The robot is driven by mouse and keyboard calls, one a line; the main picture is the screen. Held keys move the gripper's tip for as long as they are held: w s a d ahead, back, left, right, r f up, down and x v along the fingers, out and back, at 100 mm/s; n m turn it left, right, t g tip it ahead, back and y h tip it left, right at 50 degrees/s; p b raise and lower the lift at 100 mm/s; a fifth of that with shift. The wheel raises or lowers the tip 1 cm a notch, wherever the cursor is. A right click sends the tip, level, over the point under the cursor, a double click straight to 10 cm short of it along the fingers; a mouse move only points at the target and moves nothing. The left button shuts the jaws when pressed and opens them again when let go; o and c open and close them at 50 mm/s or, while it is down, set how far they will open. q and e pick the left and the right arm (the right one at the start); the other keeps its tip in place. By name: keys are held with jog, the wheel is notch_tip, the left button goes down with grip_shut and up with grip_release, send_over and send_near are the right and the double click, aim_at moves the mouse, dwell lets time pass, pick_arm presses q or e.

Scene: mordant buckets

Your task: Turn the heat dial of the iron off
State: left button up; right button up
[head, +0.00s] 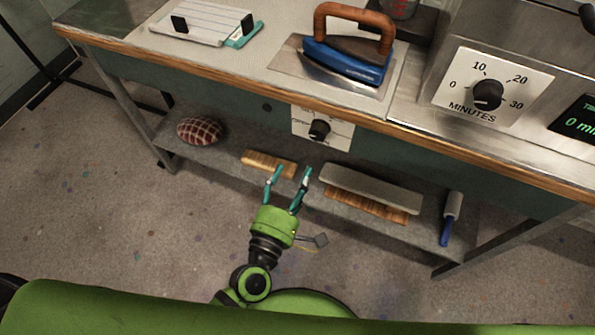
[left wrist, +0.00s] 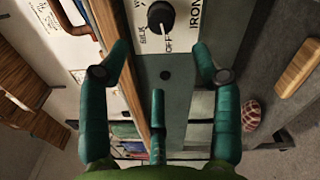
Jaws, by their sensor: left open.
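The iron's heat dial (head: 319,130) is a black round knob on a white plate on the bench's front face, below the iron (head: 348,58). In the left wrist view the dial (left wrist: 160,17) sits at the top, with the words OFF, SILK and IRON around it. I cannot tell which mark its pointer faces. The iron has a blue body and a wooden handle and rests on a metal plate on the bench top. My left gripper (head: 290,173) is open and empty, below and left of the dial, apart from it. My right gripper is not in view.
A MINUTES dial (head: 488,95) is on a steel unit at the right. The lower shelf holds a checked cushion (head: 200,131), a wooden block (head: 268,164), a long grey-topped board (head: 370,190) and a blue-handled roller (head: 451,218). The bench's wooden edge (head: 240,92) overhangs the dial plate.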

aim_at(316, 137)
pick_arm(q)
jog(key=w+d+m+p, duration=0.1)
jog(key=w+m, duration=0.3)
jog(key=m, duration=0.3)
jog(key=w+d+m+p, duration=0.1)
jog(key=w+m, duration=0.3)
jog(key=m, duration=0.4)
jog(key=w+d+m, duration=0.1)
jog(key=w+m, duration=0.2)
jog(key=m, duration=0.5)
jog(key=shift+w+d+h+p, duration=0.3)
jog(key=shift+w+d+p, duration=0.05)
jog(key=shift+w+p, duration=0.05)
jog(key=shift+s, duration=0.1)
jog(key=c, duration=1.1)
jog(key=shift+c, duration=0.2)
